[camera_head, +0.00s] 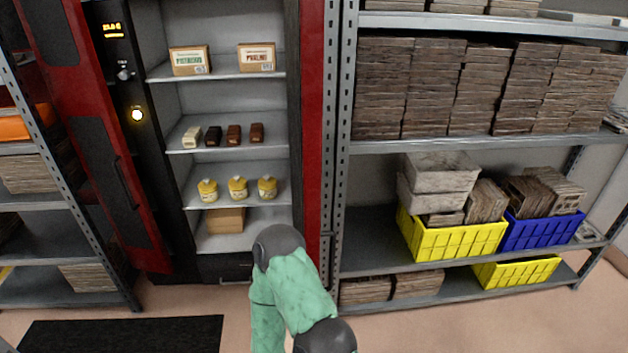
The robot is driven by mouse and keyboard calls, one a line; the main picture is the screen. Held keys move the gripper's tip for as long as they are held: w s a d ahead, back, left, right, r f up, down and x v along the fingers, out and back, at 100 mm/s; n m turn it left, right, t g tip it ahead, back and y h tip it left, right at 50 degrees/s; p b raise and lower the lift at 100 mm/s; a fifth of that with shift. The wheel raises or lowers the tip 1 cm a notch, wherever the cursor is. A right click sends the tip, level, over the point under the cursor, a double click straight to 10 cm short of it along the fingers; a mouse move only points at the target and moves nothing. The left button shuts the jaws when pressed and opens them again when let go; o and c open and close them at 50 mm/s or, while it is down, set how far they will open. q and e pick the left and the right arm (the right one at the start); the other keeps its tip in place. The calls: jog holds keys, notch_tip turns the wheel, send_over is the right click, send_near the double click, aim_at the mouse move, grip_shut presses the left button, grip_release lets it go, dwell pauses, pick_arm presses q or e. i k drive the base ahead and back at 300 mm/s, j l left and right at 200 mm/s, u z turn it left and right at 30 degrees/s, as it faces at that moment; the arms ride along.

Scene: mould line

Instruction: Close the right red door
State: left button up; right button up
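The right red door (312,130) shows as a narrow upright red strip along the right side of the lit cabinet (222,103), beside a metal rack post. It looks nearly edge-on, and I cannot tell its exact angle. The left red door (90,110) stands swung open at the left, with a dark handle on it. The cabinet front is open and its shelves show. A green arm of mine with dark joints reaches up from the bottom middle, in front of the cabinet's lower right corner. Neither gripper shows in the view.
Shelves inside hold boxes, small bars, yellow-capped jars and a carton (225,220). A metal rack (420,147) at right holds stacked slabs, yellow crates (455,243) and a blue crate (545,235). Another rack stands at left. A black mat (120,335) lies on the floor.

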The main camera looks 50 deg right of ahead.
aim_at(304, 20)
jog(key=l+z, duration=0.3)
jog(key=l, duration=0.35)
jog(key=l+z, duration=0.3)
jog(key=l, duration=0.35)
